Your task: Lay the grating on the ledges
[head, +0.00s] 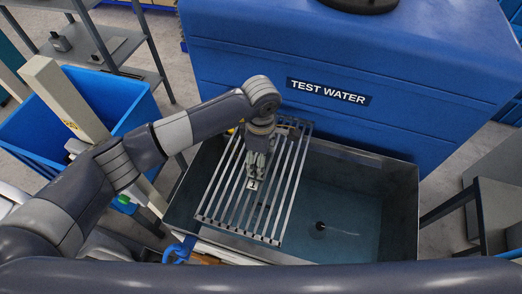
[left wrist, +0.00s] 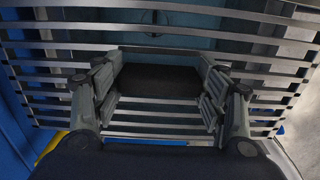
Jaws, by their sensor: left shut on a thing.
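The grating (head: 215,207), a grey metal frame of parallel bars, lies over the left part of the open grey tank (head: 400,190). My left gripper (head: 254,178) points down at the grating's middle and is shut on it. The left wrist view shows the grating (left wrist: 60,56) spreading out on both sides of my left gripper (left wrist: 158,78), with a dark block between the fingers. I cannot tell whether the grating touches the tank or hangs just above it. The ledges cannot be made out. My right gripper is out of view.
Water (head: 345,205) and a small round dark drain-like spot (head: 319,227) show in the tank's uncovered right part. A big blue container labelled TEST WATER (head: 420,60) stands behind. A blue bin (head: 40,130) and grey shelving (head: 120,48) are at left; a grey table (head: 498,205) is at right.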

